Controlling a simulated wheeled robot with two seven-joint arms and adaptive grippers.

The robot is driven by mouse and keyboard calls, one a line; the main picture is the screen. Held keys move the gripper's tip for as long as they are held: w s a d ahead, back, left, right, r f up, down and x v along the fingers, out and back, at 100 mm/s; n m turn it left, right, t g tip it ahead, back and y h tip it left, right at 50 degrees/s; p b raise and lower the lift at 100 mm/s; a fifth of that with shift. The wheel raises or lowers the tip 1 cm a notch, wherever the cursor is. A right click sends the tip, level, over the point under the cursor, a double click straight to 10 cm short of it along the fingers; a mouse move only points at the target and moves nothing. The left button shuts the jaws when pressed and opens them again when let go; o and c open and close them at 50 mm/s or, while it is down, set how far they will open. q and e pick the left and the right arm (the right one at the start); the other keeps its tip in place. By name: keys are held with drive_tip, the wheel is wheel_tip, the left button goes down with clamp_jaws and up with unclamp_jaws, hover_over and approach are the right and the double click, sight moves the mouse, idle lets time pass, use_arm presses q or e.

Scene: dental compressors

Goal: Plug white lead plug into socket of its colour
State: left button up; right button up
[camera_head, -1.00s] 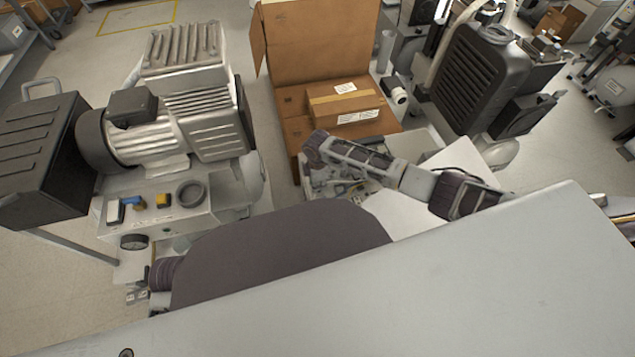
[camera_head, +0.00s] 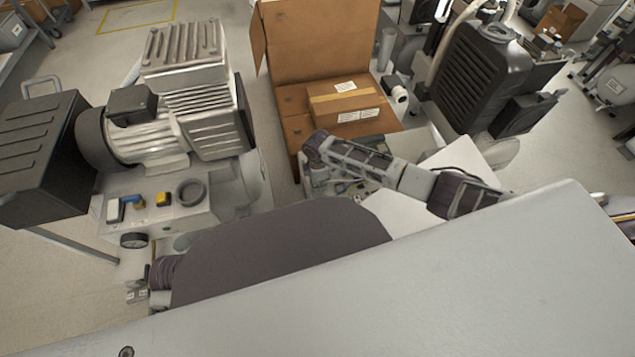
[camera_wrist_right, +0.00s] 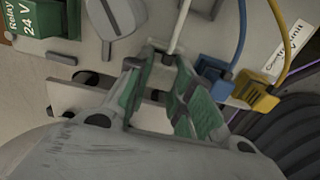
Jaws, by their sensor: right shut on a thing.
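In the right wrist view my right gripper (camera_wrist_right: 167,60), with green pads, is shut on the white lead plug. The plug is mostly hidden between the fingertips; its white lead (camera_wrist_right: 180,28) runs up out of them. The fingertips are in front of the pale panel, left of a blue plug (camera_wrist_right: 213,76) and a yellow plug (camera_wrist_right: 256,90). The white socket cannot be made out. In the head view the right gripper (camera_head: 312,183) is small, beside the open carton. I cannot make out my left gripper.
A green relay block (camera_wrist_right: 50,30) and a grey knob (camera_wrist_right: 115,15) are on the panel in the wrist view. In the head view an open carton (camera_head: 315,45) holds a closed box (camera_head: 343,103). A compressor (camera_head: 165,135) stands at left, a dark ribbed unit (camera_head: 480,80) at right.

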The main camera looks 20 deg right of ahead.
drive_tip(key=shift+f, duration=0.2)
drive_tip(key=o, duration=0.9)
drive_tip(key=shift+o, duration=0.2)
drive_tip(key=o, duration=0.3)
